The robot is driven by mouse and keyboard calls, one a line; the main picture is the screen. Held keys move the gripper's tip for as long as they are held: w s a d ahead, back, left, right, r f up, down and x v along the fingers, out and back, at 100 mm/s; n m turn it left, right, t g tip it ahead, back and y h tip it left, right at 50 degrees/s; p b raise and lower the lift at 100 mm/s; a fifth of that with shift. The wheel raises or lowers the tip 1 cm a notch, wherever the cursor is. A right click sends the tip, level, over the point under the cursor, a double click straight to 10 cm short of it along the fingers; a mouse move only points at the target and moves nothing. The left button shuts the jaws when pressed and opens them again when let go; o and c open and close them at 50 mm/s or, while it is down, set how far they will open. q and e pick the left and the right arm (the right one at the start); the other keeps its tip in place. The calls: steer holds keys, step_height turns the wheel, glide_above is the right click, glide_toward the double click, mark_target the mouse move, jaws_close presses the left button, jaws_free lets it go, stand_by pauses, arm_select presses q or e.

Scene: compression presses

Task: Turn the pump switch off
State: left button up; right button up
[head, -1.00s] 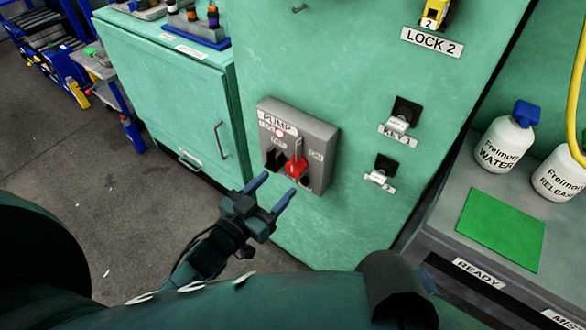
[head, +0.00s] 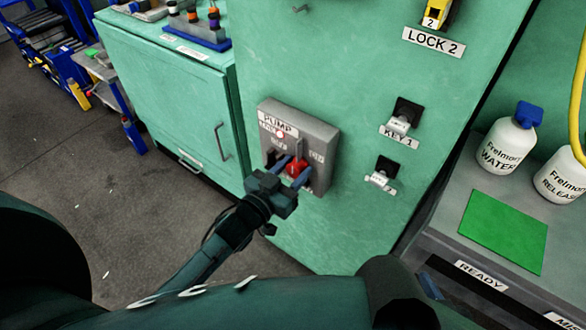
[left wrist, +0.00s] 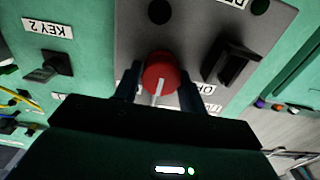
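The grey pump switch box (head: 322,140), labelled PUMP, is fixed to the front of the green cabinet. Its red knob (head: 297,167) shows on the lower part, and also in the left wrist view (left wrist: 160,72). A black knob (left wrist: 230,62) sits beside the red one in the left wrist view. My left gripper (head: 289,172) is at the box, its two blue fingers apart on either side of the red knob. In the left wrist view a finger stands at each side of the knob; firm contact cannot be told. My right gripper is not in view.
Key switches labelled KEY 1 (head: 398,124) and KEY 2 (head: 380,178) sit right of the box. A yellow padlock hangs above LOCK 2 (head: 433,42). White bottles (head: 505,145) and a green mat (head: 502,231) are on the right-hand bench.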

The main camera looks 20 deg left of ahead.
arm_select(q)
jaws_close()
steer(key=shift+r+n+p, duration=0.1)
steer(key=shift+n+p, duration=0.25)
steer(key=shift+n, duration=0.05)
steer(key=n+p, duration=0.2)
steer(key=shift+a+n, duration=0.1)
steer(key=shift+n, duration=0.3)
steer(key=n+p, duration=0.1)
steer(key=n, duration=0.3)
steer(key=shift+w+a, duration=0.1)
steer(key=n, duration=0.6)
steer(key=shift+f, duration=0.3)
steer(key=n, duration=0.4)
steer(key=shift+f+b, duration=0.1)
steer(key=shift+b, duration=0.25)
steer(key=shift+n, duration=0.3)
steer(key=shift+o, duration=2)
jaws_free()
